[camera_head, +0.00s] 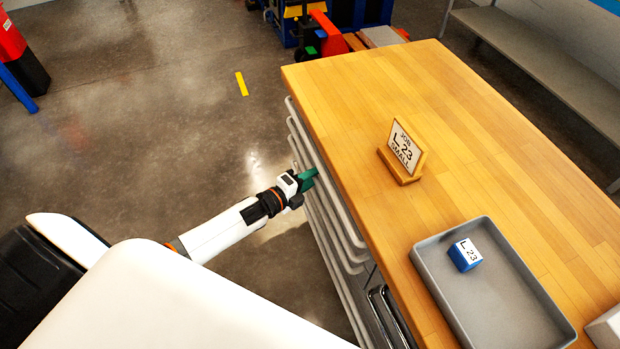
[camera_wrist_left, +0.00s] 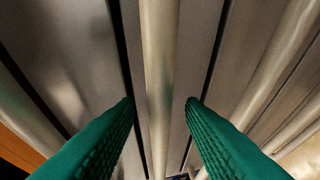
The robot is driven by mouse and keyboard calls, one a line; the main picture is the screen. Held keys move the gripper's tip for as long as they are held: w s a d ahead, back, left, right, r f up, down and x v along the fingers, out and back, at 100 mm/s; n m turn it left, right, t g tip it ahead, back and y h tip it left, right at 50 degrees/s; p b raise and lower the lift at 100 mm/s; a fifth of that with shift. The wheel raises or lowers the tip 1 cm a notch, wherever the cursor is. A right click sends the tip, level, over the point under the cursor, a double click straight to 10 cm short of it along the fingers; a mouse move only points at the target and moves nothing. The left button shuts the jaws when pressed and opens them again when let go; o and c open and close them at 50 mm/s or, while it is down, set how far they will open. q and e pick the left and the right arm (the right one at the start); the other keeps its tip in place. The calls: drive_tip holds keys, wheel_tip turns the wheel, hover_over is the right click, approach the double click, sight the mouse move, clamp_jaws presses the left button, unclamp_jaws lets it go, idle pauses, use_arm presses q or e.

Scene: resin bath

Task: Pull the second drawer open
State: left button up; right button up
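A wooden-topped bench (camera_head: 460,130) has a stack of grey drawers with long pale bar handles (camera_head: 335,205) down its left side. My left gripper (camera_head: 308,180), with green fingers, is at these handles, below the top's edge. In the left wrist view the fingers (camera_wrist_left: 160,103) are apart, with one pale bar handle (camera_wrist_left: 159,40) running between them and a gap on each side. I cannot tell for certain which drawer this handle belongs to. No drawer stands clearly open. My right gripper is not in view.
On the bench top are a job sign (camera_head: 404,150) in a wooden stand and a grey tray (camera_head: 425,262) holding a blue labelled block (camera_head: 465,256). The floor (camera_head: 150,130) left of the bench is clear. A red and blue cart (camera_head: 325,35) stands beyond it.

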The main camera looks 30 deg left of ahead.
use_arm(q)
drive_tip(key=shift+c, duration=0.3)
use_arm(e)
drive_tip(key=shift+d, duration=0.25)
use_arm(q)
clamp_jaws()
drive_tip(key=s+a+p, duration=0.2)
drive_tip(key=s+a, duration=1.8)
drive_tip(key=s, duration=0.2)
drive_tip(key=shift+s+p, duration=0.3)
drive_tip(key=shift+p, duration=0.1)
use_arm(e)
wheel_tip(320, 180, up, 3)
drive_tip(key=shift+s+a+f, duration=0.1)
use_arm(q)
drive_tip(key=shift+a, duration=0.1)
drive_tip(key=shift+o, duration=0.3)
unclamp_jaws()
drive_tip(key=v, duration=1.2)
drive_tip(key=shift+b, duration=0.35)
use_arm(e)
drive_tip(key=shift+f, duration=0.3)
